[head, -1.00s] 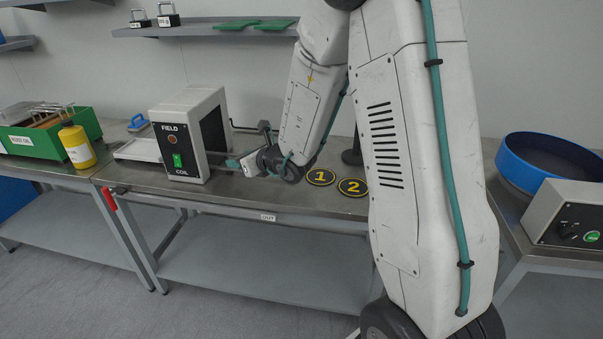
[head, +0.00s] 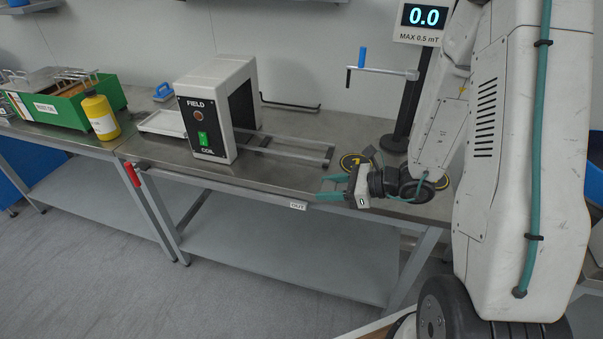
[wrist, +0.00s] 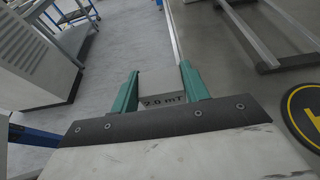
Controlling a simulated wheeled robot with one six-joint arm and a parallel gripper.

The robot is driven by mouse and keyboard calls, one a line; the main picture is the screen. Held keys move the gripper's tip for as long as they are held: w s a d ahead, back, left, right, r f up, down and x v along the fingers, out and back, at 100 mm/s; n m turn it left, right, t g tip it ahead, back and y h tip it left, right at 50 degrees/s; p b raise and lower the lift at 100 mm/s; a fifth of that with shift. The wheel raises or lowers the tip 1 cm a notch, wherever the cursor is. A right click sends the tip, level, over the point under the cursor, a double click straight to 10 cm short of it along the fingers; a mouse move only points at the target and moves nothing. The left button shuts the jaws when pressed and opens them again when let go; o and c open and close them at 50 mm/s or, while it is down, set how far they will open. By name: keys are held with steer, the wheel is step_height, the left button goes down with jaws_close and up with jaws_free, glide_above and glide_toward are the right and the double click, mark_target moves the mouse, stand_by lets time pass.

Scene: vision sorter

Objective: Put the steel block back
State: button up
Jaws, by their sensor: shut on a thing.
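My gripper (head: 325,187) is low at the front edge of the bench, right of the field coil (head: 217,110), with its green fingers pointing left. In the wrist view my gripper (wrist: 158,80) is shut on a grey block (wrist: 164,101) marked "2.0 mT", low between the fingers; it looks like the steel block. In the head view the block cannot be made out. A black disc with yellow marking (wrist: 309,108) lies on the bench right of the fingers in the wrist view. In the head view, one disc (head: 350,161) is partly hidden behind my wrist.
Rails (head: 295,149) stick out from the coil's right side. A display (head: 424,17) reads 0.0 above "MAX 0.5 mT", beside a blue-handled crank (head: 362,58). A white tray (head: 163,122), a yellow bottle (head: 101,116) and a green crate (head: 70,108) stand left.

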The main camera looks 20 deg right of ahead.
glide_above(302, 176)
steer(key=shift+s+f, duration=0.15)
steer(key=shift+f, duration=2.3)
steer(key=shift+f, duration=0.1)
steer(key=o, duration=1.4)
steer(key=shift+c, duration=0.2)
